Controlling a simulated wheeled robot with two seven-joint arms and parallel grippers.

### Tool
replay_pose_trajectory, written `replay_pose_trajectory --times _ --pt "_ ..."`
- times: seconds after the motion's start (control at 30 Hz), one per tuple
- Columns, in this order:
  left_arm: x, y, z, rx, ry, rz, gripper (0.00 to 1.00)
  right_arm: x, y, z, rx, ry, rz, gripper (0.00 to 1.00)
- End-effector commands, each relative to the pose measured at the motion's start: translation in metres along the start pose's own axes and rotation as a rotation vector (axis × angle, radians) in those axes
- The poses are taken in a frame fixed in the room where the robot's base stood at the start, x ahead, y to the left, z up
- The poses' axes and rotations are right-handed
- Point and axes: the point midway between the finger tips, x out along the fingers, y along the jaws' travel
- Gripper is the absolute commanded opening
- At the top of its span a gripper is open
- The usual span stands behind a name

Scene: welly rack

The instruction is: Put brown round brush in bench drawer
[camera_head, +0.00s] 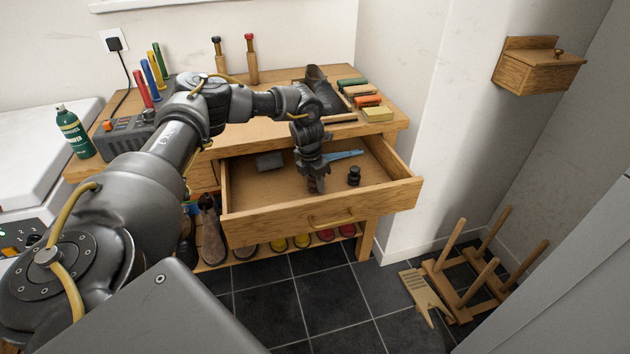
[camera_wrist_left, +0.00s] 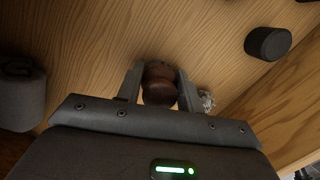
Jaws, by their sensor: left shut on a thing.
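The bench drawer (camera_head: 250,197) is pulled open under the bench top. My left gripper (camera_head: 316,184) points down inside the drawer, low over its floor. In the left wrist view my left gripper (camera_wrist_left: 160,88) is shut on the brown round brush (camera_wrist_left: 160,90), which sits between the two fingers just over the wooden drawer floor. I cannot tell whether the brush touches the floor. In the head view the fingers mostly hide the brush. My right gripper is not in view.
In the drawer lie a dark grey block (camera_head: 270,161), a light blue tool (camera_head: 343,155) and a small black round piece (camera_head: 354,177). The bench top (camera_head: 255,105) holds a boot (camera_head: 322,88) and several coloured blocks (camera_head: 368,101). A wooden rack (camera_head: 462,290) stands on the floor at right.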

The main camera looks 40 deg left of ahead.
Motion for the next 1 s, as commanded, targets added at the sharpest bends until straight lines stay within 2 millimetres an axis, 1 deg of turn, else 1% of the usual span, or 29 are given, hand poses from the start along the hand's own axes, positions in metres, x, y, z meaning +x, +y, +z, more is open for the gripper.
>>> replay_pose_trajectory --times 0.07,0.1,0.23,0.5,0.63,0.77,1.0 --pt "0.003 0.000 -0.001 0.000 0.001 0.000 0.11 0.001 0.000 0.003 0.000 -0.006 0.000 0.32" --pt "0.002 0.000 0.000 0.000 0.000 0.000 0.42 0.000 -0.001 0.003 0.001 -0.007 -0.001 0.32" --pt "0.002 0.000 0.000 0.000 0.000 0.000 0.58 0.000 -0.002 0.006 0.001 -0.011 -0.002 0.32" --pt "0.001 0.000 0.000 0.000 0.000 0.000 0.58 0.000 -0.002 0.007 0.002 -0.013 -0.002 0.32" --pt "-0.008 0.000 0.001 -0.001 -0.002 0.000 0.58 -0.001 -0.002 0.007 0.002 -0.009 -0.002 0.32" --pt "-0.031 0.000 0.001 0.000 -0.005 -0.001 0.58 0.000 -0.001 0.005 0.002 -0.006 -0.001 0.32" --pt "-0.082 0.000 0.002 -0.001 -0.005 0.000 0.58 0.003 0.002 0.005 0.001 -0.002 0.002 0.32"
